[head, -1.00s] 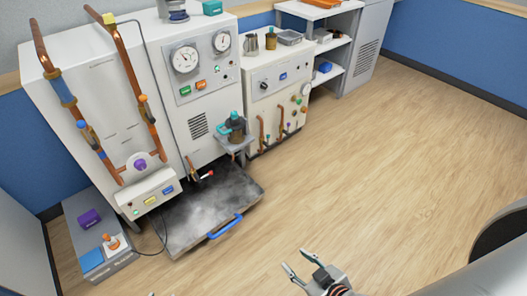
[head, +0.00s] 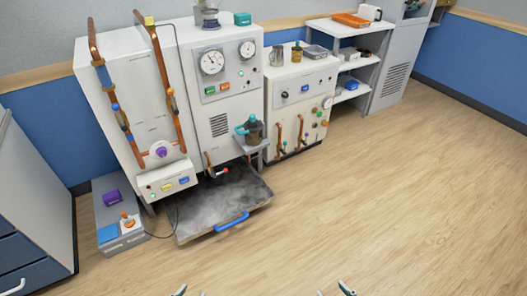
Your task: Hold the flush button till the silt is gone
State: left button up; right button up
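A large white machine (head: 200,132) stands against the wall, with green (head: 210,90) and red (head: 224,86) buttons under its gauges. A small control box (head: 146,190) on its lower left front carries a yellow button (head: 167,186), a blue button (head: 184,180) and a green light. I cannot tell which one is the flush button. A dark canister with a teal top (head: 252,130) sits on a small shelf; any silt inside is not readable. My left (head: 191,292) and right (head: 334,291) grippers show only fingertips at the bottom edge, spread apart, empty and far from the machine.
A grey tray (head: 252,192) with a blue handle (head: 232,222) and misty grey surface juts out low in front. A grey floor box (head: 128,238) with a joystick stands left. A white cabinet (head: 300,80) and shelves (head: 357,62) stand right. The wooden floor is clear.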

dwell(0.4)
pick_arm(q)
grip_shut()
dwell(1.0)
jog(key=shift+d, duration=0.1)
